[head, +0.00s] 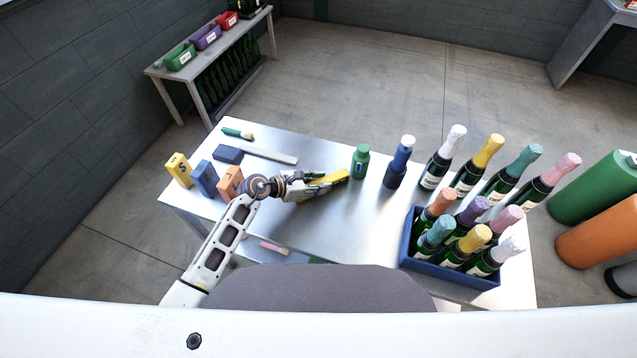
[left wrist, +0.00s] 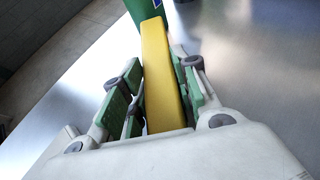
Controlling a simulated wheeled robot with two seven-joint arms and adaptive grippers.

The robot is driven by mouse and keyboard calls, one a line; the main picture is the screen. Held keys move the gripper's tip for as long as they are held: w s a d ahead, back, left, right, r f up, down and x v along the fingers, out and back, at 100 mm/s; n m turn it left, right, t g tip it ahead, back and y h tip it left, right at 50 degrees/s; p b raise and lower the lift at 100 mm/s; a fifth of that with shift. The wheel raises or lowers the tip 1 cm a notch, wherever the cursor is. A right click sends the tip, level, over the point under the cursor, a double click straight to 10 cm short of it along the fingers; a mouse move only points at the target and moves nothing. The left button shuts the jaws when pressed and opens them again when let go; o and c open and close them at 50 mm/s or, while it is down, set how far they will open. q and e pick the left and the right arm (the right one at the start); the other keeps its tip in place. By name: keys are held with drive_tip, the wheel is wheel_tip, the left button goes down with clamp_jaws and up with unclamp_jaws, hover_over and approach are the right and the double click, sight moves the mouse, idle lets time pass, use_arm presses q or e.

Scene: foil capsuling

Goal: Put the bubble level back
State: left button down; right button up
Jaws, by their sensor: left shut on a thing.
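The yellow bubble level (head: 337,176) is a long bar at the middle of the steel table (head: 330,220). My left gripper (head: 318,182) is shut on it, with the far end sticking out past the fingers toward the green bottle. In the left wrist view the bubble level (left wrist: 160,75) runs lengthwise between the green finger pads of the gripper (left wrist: 160,90). I cannot tell whether the level touches the table. My right gripper is not in view.
A green bottle (head: 360,162) stands just beyond the level's end, with a blue bottle (head: 398,162) to its right. A blue crate (head: 450,274) of foil-topped bottles fills the right. Yellow, blue and orange boxes (head: 228,183), a blue block (head: 228,154) and a grey bar (head: 270,156) lie left.

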use_arm(q)
drive_tip(key=shift+f, duration=0.1)
drive_tip(key=c, duration=1.1)
unclamp_jaws()
drive_tip(key=shift+a+r, duration=0.1)
drive_tip(key=shift+r, duration=0.1)
drive_tip(key=shift+b+v, duration=0.5)
drive_tip(key=shift+v, duration=5.35)
drive_tip(key=shift+s, duration=0.1)
